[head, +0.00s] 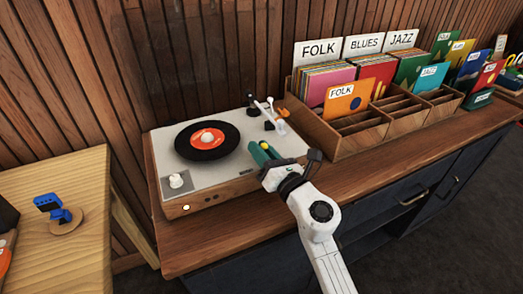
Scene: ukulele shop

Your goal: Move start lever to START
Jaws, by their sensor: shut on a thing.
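The record player (225,158) sits on the wooden counter, with a black record (190,143) with an orange label on its platter. My gripper (259,150) reaches in from the lower right, its green fingers over the right part of the player's deck. The fingers are shut on the start lever, which they hide, so its position and any START marking cannot be read. The pale tonearm (268,112) stands at the back right of the deck, just behind my fingers, clear of the record. A white knob (176,181) is at the deck's front left.
A wooden record rack (340,142) with FOLK, BLUES and JAZZ dividers stands right of the player, close to my wrist. A lighter wooden table (85,180) with a small blue object (50,205) is at left. The counter's front strip (225,240) is clear.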

